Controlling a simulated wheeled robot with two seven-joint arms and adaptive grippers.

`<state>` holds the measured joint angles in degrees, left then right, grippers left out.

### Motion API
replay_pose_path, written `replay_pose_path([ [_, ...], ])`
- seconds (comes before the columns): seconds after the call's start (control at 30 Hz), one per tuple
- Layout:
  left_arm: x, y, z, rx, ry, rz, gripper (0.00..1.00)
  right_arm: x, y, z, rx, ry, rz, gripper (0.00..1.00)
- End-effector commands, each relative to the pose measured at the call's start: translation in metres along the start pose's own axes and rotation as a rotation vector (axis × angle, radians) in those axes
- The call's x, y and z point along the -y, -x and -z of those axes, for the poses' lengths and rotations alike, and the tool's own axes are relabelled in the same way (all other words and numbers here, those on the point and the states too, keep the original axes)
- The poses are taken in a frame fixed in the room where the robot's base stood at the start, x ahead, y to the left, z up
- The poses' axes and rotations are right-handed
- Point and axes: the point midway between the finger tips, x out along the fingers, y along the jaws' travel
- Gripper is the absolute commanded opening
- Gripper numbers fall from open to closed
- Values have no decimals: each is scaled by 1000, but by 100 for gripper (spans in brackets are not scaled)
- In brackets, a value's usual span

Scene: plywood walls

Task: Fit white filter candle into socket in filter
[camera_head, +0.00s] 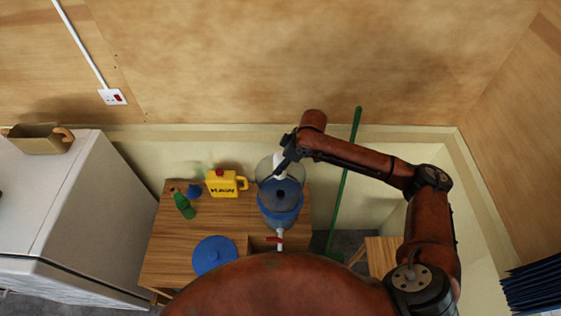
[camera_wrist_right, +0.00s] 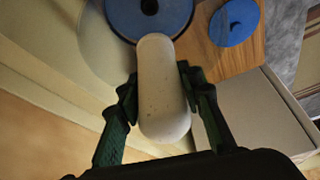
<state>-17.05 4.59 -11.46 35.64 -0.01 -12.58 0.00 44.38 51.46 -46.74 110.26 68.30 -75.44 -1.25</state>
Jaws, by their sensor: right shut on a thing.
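The white filter candle (camera_wrist_right: 162,90) is a smooth, round-ended cylinder, held between the two fingers of my right gripper (camera_wrist_right: 160,92) in the right wrist view. In the head view my right gripper (camera_head: 284,165) is over the back part of the filter and partly hides the candle. The filter (camera_head: 281,214) stands on the wooden table, with a blue upper part and a tap at its front. Its blue disc (camera_wrist_right: 178,20) has a dark central socket hole (camera_wrist_right: 149,6), just beyond the candle's far end. I cannot tell whether they touch. My left gripper is not in view.
A blue lid (camera_head: 213,255) lies on the wooden table (camera_head: 177,238). A yellow jerrycan (camera_head: 221,184) and a green bottle (camera_head: 183,204) stand at the back left. A green pole (camera_head: 345,180) leans on the wall right of the table. A white cabinet (camera_head: 60,205) stands left.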

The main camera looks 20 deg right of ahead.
Motion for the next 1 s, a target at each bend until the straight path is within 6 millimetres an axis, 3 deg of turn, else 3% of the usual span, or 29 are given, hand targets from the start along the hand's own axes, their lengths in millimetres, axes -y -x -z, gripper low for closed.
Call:
replay_pose_path([
  [0.2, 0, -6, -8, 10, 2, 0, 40, 0, -16, -6, -1, 0, 0, 2],
  [1.0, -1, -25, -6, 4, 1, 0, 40, 0, -72, -30, -1, -1, 0, 2],
])
